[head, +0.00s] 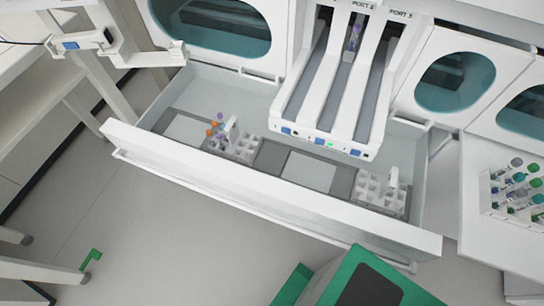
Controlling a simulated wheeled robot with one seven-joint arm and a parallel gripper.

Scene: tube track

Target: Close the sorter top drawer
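The sorter top drawer (262,186) is pulled out from the machine. Its long white front panel runs from the left down to the lower right, with a rail along its lower edge. Inside lie grey and white plates and two white tube racks. The left rack (240,148) has a few tubes with orange and purple caps beside or in it. The right rack (378,195) looks mostly empty. My gripper is not in view, so its relation to the drawer cannot be seen.
A white three-lane loading port (330,145) overhangs the open drawer. A bench with a rack of capped tubes (515,190) stands at the right. A white jointed fixture (110,45) is at the upper left. Bare floor (150,240) lies in front of the drawer.

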